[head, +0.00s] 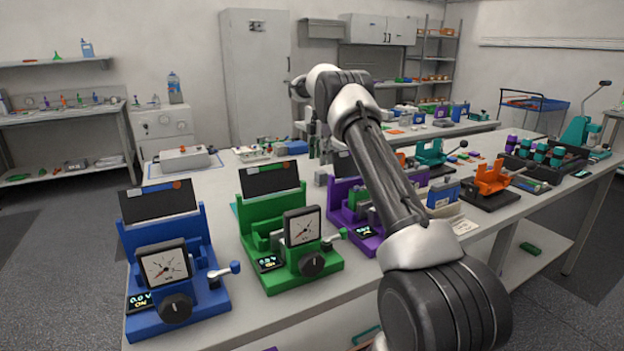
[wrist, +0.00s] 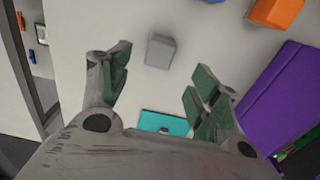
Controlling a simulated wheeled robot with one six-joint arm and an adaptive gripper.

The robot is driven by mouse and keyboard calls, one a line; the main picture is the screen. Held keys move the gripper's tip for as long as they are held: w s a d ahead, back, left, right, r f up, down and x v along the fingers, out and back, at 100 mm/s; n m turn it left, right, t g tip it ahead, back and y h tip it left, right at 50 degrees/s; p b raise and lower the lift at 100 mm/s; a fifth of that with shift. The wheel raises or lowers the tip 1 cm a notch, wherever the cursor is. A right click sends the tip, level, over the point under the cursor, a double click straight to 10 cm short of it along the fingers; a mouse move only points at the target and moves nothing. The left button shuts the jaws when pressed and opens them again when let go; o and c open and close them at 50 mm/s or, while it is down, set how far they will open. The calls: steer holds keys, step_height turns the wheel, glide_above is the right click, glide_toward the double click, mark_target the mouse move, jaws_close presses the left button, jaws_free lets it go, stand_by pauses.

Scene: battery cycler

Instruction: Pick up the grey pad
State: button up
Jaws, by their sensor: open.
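A small grey block, which looks like the grey pad (wrist: 160,50), lies on the white table top in the wrist view, just beyond the fingertips and between their lines. My gripper (wrist: 158,78) is open, with its green-padded fingers apart and nothing between them. The pad is not touched by either finger. In the head view my gripper (head: 316,148) is at the far end of my arm, over the table behind the cyclers. A small grey shape below it may be the pad, but it is too small to be sure.
A purple cycler (wrist: 275,95) stands close to the right finger. A turquoise flat piece (wrist: 163,122) lies behind the fingers, and an orange block (wrist: 277,12) lies at upper right. Green (head: 275,235) and blue (head: 170,265) cyclers line the table's front. Bare table surrounds the pad.

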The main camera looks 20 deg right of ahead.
mark_target(322, 172)
step_height(322, 172, down, 3)
steer(key=shift+w+r, duration=0.1)
steer(key=f, duration=0.5)
steer(key=shift+d, duration=0.35)
steer(key=c, duration=1.1)
